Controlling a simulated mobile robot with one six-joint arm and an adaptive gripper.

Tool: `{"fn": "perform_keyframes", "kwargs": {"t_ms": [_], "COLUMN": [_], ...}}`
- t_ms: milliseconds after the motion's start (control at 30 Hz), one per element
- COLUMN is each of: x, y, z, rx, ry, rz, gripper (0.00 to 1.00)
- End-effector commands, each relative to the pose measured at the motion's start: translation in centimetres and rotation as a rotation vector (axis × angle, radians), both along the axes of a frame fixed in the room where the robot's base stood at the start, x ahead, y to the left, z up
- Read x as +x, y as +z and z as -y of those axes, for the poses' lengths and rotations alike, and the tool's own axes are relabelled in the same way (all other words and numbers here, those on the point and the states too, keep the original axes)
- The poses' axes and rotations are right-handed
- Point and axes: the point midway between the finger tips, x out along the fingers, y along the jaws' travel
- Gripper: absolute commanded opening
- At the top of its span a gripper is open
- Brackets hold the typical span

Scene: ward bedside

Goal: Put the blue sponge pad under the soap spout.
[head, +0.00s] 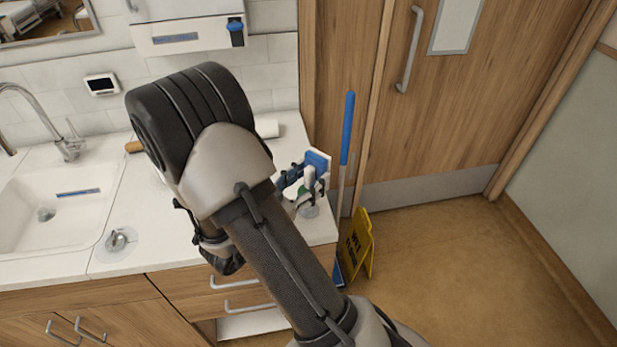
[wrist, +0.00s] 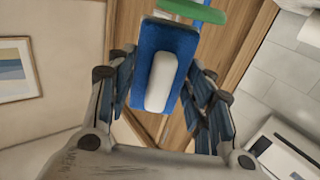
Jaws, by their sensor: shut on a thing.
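The blue sponge pad (wrist: 165,38) is between my gripper's fingers (wrist: 163,88) in the wrist view, with a pale rounded block (wrist: 160,82) on its near face. In the head view my gripper (head: 303,184) is shut on the pad (head: 318,160), holding it above the counter's right end. My arm hides part of the gripper. A white wall-mounted dispenser (head: 185,36) with a blue spout-like part (head: 236,32) hangs above the counter, up and left of my gripper; I take this as the soap spout. The pad is well apart from it.
The white counter (head: 150,235) has a sink (head: 55,210) and tap (head: 65,145) at left. A white roll (head: 267,128) lies at the back. A blue-handled pole (head: 347,130) and yellow wet-floor sign (head: 357,245) stand right of the counter. A green thing (wrist: 190,10) shows beyond the pad.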

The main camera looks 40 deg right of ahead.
Motion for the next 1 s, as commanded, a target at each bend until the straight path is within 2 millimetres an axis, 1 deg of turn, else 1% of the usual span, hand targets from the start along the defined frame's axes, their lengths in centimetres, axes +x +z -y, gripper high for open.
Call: {"fn": "perform_keyframes", "kwargs": {"t_ms": [133,167,433,767,867,933,1000], "x": [0.0,0.0,0.0,0.0,0.0,0.0,0.0], "y": [-0.2,-0.2,-0.1,0.0,0.7,1.6,1.3], "z": [0.0,0.0,0.0,0.0,0.0,0.0,-1.7], "rx": [0.000,0.000,0.000,0.000,0.000,0.000,0.000], "ry": [0.000,0.000,0.000,0.000,0.000,0.000,0.007], "rz": [0.000,0.000,0.000,0.000,0.001,0.002,-0.002], "gripper": [0.21,0.50,0.68,0.68,0.68,0.68,0.68]}}
